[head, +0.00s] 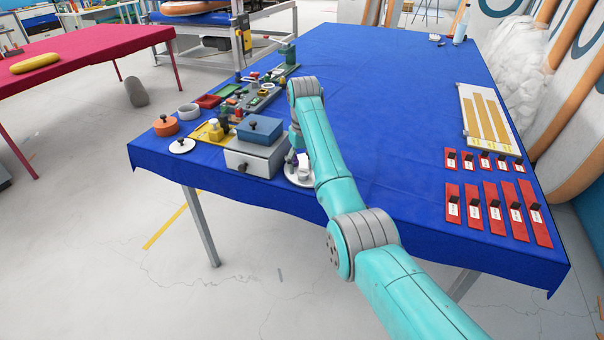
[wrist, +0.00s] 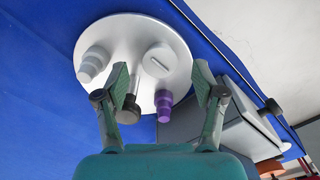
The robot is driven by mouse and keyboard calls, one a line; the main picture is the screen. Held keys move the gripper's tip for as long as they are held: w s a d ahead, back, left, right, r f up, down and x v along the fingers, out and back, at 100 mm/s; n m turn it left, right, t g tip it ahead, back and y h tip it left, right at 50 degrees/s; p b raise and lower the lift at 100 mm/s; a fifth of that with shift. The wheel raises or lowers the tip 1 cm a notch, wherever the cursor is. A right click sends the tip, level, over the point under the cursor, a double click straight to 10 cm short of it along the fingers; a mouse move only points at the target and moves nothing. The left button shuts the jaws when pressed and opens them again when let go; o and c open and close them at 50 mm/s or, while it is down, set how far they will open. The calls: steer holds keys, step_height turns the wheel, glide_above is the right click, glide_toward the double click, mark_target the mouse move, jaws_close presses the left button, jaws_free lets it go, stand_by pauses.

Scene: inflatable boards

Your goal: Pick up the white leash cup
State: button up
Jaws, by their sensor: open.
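A white round plate (wrist: 124,27) with several small parts shows in the wrist view, and its edge shows in the head view (head: 290,181). A white round piece with a slot in its top (wrist: 158,58), which looks like the leash cup, stands on the plate. Beside it are a pale grey stepped plug (wrist: 93,66), a black knob on a light stem (wrist: 129,110) and a purple stepped piece (wrist: 164,104). My gripper (wrist: 160,80) is open, its fingers spread over the plate, with the white piece between and beyond the tips. I cannot tell its height above the plate.
A grey drawer box (head: 255,160) with a blue-grey lidded box (head: 260,129) on top stands close beside the plate. Left of it are an orange pot (head: 166,126) and a white lid (head: 182,146). Red labelled strips (head: 494,211) lie far right. The blue table's (head: 390,110) middle is clear.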

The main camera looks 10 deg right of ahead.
step_height(320, 180, down, 2)
steer(key=shift+f, duration=0.1)
steer(key=c, duration=0.9)
